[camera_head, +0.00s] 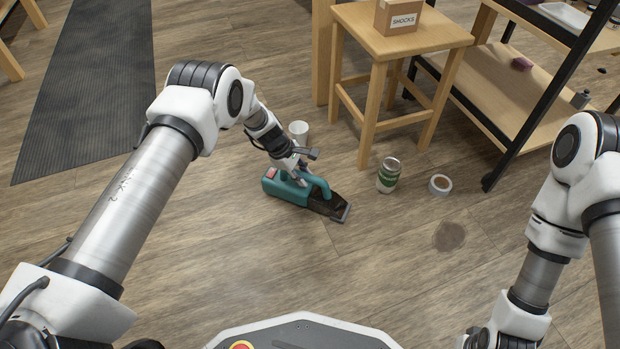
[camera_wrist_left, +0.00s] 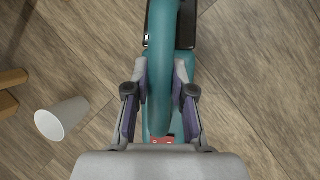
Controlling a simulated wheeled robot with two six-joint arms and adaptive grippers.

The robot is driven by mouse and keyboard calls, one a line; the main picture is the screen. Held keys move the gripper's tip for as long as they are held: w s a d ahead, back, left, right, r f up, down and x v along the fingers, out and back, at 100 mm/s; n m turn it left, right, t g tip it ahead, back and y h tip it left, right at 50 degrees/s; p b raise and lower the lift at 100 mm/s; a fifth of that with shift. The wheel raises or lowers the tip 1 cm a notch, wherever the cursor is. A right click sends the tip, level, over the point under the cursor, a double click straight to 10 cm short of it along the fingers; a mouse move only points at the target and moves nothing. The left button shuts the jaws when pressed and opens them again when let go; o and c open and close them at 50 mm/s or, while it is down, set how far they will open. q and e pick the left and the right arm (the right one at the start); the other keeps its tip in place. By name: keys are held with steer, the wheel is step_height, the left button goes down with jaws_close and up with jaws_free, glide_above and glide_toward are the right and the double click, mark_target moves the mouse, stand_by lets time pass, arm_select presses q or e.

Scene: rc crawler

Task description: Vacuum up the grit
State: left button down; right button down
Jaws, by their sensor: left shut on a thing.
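A teal handheld vacuum (camera_head: 284,188) with a dark nozzle end is at the floor in the middle of the head view, its nozzle pointing right. My left gripper (camera_head: 301,174) is shut on its handle; in the left wrist view the fingers (camera_wrist_left: 160,92) clasp the teal handle (camera_wrist_left: 160,75) from both sides. I cannot tell whether the vacuum touches the floor. A round brownish patch, which looks like the grit (camera_head: 449,236), lies on the floor to the right of the nozzle, apart from it. My right gripper is out of view; only its arm shows.
A green-and-white can (camera_head: 389,175) and a tape roll (camera_head: 440,185) are on the floor between vacuum and shelf (camera_head: 505,92). A wooden stool (camera_head: 405,39) holds a box (camera_head: 397,17). Floor between nozzle and patch looks clear.

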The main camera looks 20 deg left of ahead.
arm_select(q)
steer(key=shift+w+a, duration=0.15)
steer(key=shift+a, duration=0.6)
steer(key=shift+a+r, duration=0.1)
steer(key=shift+r, duration=0.35)
step_height(320, 180, up, 4)
steer(key=p, duration=0.3)
steer(key=shift+p, duration=0.35)
steer(key=shift+r+p, duration=0.45)
steer(key=shift+r, duration=0.15)
